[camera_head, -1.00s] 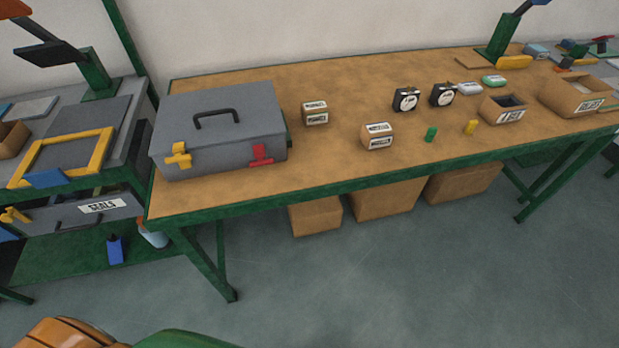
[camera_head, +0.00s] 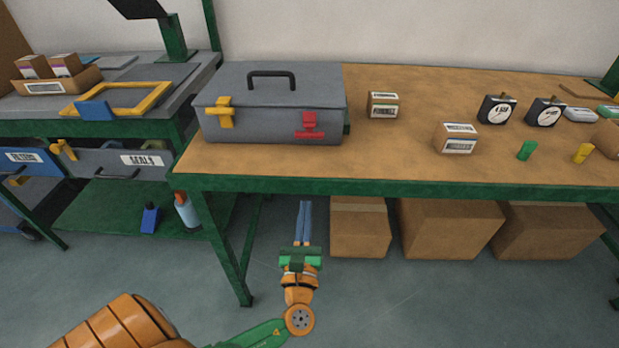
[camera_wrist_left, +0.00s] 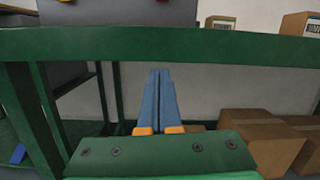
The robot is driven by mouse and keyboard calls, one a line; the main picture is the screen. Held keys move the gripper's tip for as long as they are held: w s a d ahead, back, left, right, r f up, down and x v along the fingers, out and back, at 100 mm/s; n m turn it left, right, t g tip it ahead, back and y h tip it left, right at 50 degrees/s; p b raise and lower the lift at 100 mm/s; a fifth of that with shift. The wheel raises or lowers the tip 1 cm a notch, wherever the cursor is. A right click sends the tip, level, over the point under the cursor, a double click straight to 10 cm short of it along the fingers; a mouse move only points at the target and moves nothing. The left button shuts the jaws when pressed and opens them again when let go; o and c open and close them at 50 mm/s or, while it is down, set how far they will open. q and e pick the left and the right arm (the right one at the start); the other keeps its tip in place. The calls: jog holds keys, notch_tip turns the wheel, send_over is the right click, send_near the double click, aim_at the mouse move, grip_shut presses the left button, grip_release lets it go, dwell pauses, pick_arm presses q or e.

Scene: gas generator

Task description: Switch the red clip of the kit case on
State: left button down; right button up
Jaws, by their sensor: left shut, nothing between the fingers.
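The grey kit case (camera_head: 262,119) sits closed at the left end of the wooden workbench, with a black handle on its lid. Its red clip (camera_head: 309,125) is on the right of the front face and a yellow clip (camera_head: 220,112) is on the left. In the left wrist view only the case's lower part (camera_wrist_left: 118,12) shows, above the bench edge. My left gripper (camera_head: 305,204) is shut and empty, its blue fingers together, in front of the bench edge and lower than the case in the picture. It also shows in the left wrist view (camera_wrist_left: 160,74). My right gripper is not in view.
The bench's green front edge (camera_head: 420,186) lies between my left gripper and the case. Small labelled boxes (camera_head: 383,105) and gauges (camera_head: 497,109) stand right of the case. Cardboard boxes (camera_head: 450,228) are under the bench. A drawer unit (camera_head: 110,162) stands at left.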

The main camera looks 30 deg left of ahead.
aim_at(309, 169)
pick_arm(q)
notch_tip(309, 169, up, 6)
jog(key=s+d+m+t+y, duration=0.1)
jog(key=t+y, duration=0.1)
jog(key=shift+s+d+b, duration=0.15)
jog(key=shift+s+b, duration=0.05)
jog(key=shift+b, duration=0.15)
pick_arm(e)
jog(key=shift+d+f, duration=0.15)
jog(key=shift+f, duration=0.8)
pick_arm(q)
jog(key=p+x, duration=0.1)
jog(key=x, duration=0.8)
jog(key=shift+p, duration=0.4)
jog(key=shift+w+r, duration=0.2)
jog(key=shift+w, duration=0.2)
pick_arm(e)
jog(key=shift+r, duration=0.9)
